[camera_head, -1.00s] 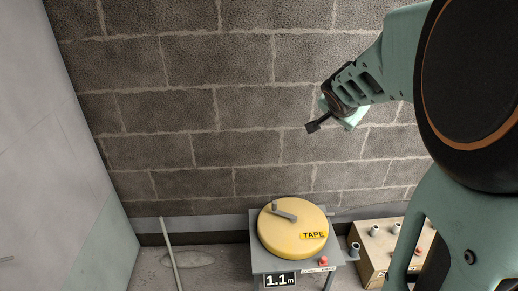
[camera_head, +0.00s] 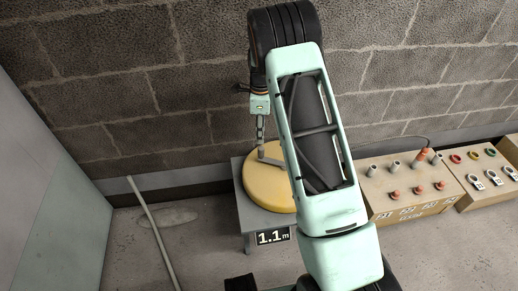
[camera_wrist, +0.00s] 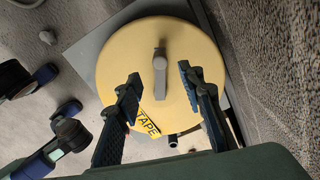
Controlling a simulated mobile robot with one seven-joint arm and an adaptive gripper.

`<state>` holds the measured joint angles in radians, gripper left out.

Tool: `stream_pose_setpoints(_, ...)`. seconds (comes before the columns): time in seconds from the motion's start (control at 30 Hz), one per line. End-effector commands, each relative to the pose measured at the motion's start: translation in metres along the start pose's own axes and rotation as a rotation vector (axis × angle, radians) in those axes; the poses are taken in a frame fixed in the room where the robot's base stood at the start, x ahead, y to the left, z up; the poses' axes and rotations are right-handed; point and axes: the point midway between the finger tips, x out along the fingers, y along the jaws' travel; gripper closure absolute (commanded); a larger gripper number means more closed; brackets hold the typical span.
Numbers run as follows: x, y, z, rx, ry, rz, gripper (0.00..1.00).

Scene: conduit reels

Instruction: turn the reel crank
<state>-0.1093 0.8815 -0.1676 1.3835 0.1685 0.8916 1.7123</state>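The yellow reel (camera_head: 262,188) lies flat on a small grey table (camera_head: 262,219) in the head view, its right side hidden by my arm. Its grey crank (camera_head: 273,160) lies across the top. My gripper (camera_head: 261,143) points down close above the crank's knob end. In the wrist view the reel (camera_wrist: 118,58) fills the middle, with the crank (camera_wrist: 160,78) between my two spread fingers. My gripper (camera_wrist: 157,82) is open and empty. I cannot tell whether the fingertips reach down to the crank. The yellow TAPE label (camera_wrist: 147,124) is partly covered by a finger.
A display (camera_head: 272,237) on the table's front reads 1.1 m. A tan box (camera_head: 412,207) with several fittings stands to the right, and another box (camera_head: 482,197) beyond it. A grey pole (camera_head: 152,225) leans at left. The block wall (camera_head: 130,95) is close behind the table.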

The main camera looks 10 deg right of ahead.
Motion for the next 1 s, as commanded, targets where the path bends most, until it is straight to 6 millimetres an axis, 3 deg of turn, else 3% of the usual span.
stream_pose_setpoints(0.4, 0.071, 0.0, -0.001, 0.0, 0.001, 0.001, 0.64)
stream_pose_setpoints(0.6, 0.097, 0.0, -0.001, 0.0, 0.001, -0.001, 0.64)
stream_pose_setpoints(1.0, 0.105, 0.0, -0.001, -0.001, 0.001, -0.002, 0.64)
